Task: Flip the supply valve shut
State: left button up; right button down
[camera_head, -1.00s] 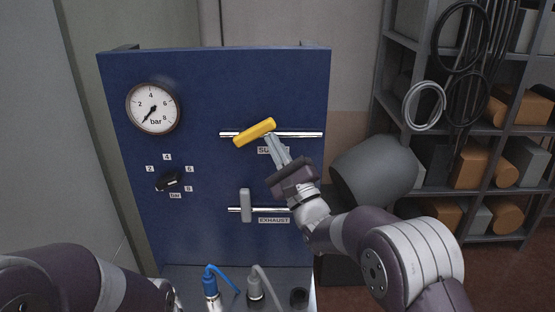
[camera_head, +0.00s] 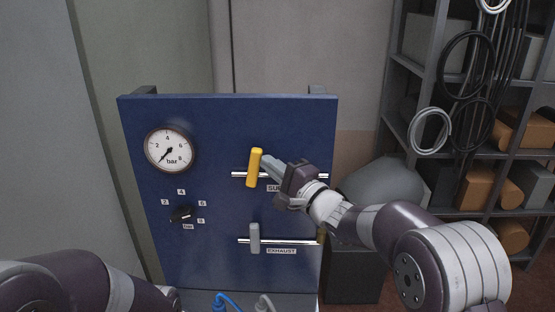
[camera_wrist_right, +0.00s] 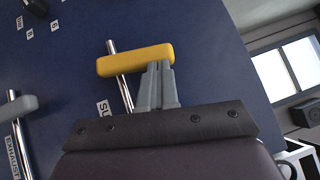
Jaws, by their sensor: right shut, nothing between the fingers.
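The supply valve's yellow handle (camera_head: 254,168) stands nearly upright, slightly tilted, across its horizontal chrome pipe (camera_head: 310,176) on the blue panel (camera_head: 225,120). It also shows in the right wrist view (camera_wrist_right: 136,60). My right gripper (camera_head: 265,161) is shut with nothing between its fingers. Its fingertips are at the right side of the yellow handle; in the right wrist view the fingertips (camera_wrist_right: 159,66) overlap the handle's edge, seemingly touching it. The gripper partly covers the supply label (camera_head: 273,188). My left arm shows at lower left, but its gripper is out of the frame.
Below is the grey exhaust handle (camera_head: 254,238), upright across its own pipe. A pressure gauge (camera_head: 168,151) and a black selector knob (camera_head: 180,214) are on the panel's left. Blue and grey hoses are at the bottom. A shelf rack (camera_head: 400,120) stands at right.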

jog(key=shift+a+r+p, duration=0.35)
jog(key=shift+a, duration=0.15)
dwell(0.4)
jog(key=b+v, duration=0.5)
jog(key=v, duration=0.7)
jog(key=shift+s+d, duration=0.2)
